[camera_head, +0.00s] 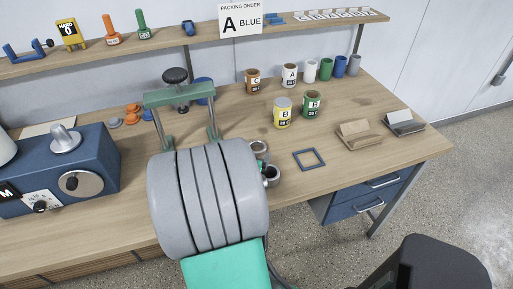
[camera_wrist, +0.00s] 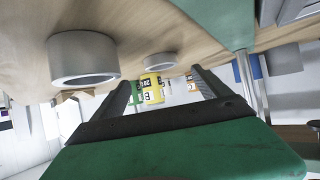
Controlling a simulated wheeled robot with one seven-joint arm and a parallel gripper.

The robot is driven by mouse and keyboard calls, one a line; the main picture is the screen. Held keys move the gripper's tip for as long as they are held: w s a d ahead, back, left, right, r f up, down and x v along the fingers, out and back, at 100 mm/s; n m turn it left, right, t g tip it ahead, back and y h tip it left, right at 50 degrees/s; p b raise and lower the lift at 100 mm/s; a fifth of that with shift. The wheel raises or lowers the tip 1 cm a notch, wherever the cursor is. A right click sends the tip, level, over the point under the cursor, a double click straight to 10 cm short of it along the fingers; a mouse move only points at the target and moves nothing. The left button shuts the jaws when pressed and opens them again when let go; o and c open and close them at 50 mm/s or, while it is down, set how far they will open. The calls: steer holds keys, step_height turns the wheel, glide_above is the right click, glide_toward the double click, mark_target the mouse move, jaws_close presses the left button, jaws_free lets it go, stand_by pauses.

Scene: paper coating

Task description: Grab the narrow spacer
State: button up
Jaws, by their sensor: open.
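Two grey ring-shaped spacers lie on the bench beside my arm, one farther back (camera_head: 260,146) and one nearer the front (camera_head: 272,176). In the wrist view, one grey ring (camera_wrist: 83,62) looks large and close at the left. Another grey ring (camera_wrist: 160,62) looks smaller and farther off, in line with the gap between my fingers. I cannot tell for sure which is the narrow one, as distance affects their size. My gripper (camera_wrist: 160,80) is open, with nothing between its fingers. In the head view my arm hides most of it.
A green press frame (camera_head: 180,97) with a black knob stands behind my arm. A blue machine (camera_head: 95,150) is at left. Several cans, including a yellow one (camera_head: 282,114), stand behind the rings. A blue square frame (camera_head: 309,159) lies to their right. The right front bench is mostly clear.

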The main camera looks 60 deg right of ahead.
mark_target(259, 144)
steer(key=x, duration=0.7)
steer(key=shift+w+d+p, duration=0.15)
steer(key=shift+d+p, duration=0.05)
steer(key=shift+p, duration=0.2)
steer(key=shift+r, duration=0.1)
steer(key=shift+c, duration=0.4)
steer(key=c, duration=1.4)
